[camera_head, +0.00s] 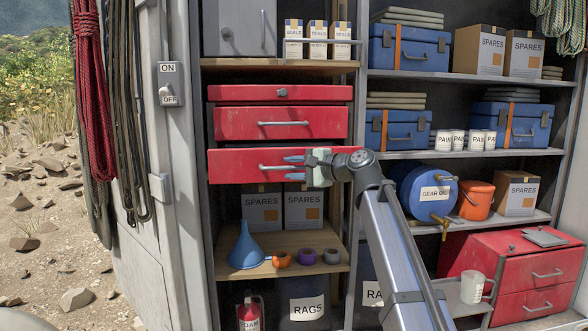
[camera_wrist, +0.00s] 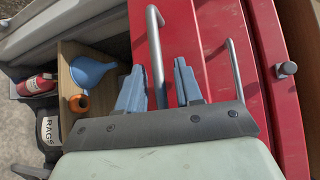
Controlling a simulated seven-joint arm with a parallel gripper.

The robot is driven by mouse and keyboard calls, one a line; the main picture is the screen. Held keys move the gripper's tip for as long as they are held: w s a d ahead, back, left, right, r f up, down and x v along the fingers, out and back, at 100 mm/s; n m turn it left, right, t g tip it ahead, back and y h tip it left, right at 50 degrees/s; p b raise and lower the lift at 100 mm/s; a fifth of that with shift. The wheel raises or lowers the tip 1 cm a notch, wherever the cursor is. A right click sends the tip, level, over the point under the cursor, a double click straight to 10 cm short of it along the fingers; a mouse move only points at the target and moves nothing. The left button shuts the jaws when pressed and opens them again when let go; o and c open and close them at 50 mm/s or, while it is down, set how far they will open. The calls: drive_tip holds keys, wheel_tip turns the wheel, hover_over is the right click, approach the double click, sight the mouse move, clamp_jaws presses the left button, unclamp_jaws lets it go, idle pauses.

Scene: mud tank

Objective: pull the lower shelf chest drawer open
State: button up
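The lower drawer (camera_head: 235,174) of the red shelf chest stands out a little in front of the upper drawer (camera_head: 230,123). Its grey bar handle (camera_head: 270,168) also shows in the wrist view (camera_wrist: 154,50). My gripper (camera_head: 290,167) is at the right part of this handle, one finger above it and one below. In the wrist view my gripper (camera_wrist: 159,70) has its blue-grey fingers apart, with the bar running between them. The bar is nearer the left finger, and a gap shows on the right. The drawer's inside is hidden.
The upper drawer's handle (camera_head: 283,123) and a knob (camera_head: 282,92) are above. Below are spares boxes (camera_head: 262,210), a blue funnel (camera_head: 246,247) and tape rolls (camera_head: 308,257). A second red chest (camera_head: 525,268) stands at lower right. A steel post (camera_head: 185,150) is left.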

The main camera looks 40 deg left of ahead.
drive_tip(key=d+r, duration=0.2)
drive_tip(key=d, duration=1.1)
drive_tip(key=shift+d, duration=0.35)
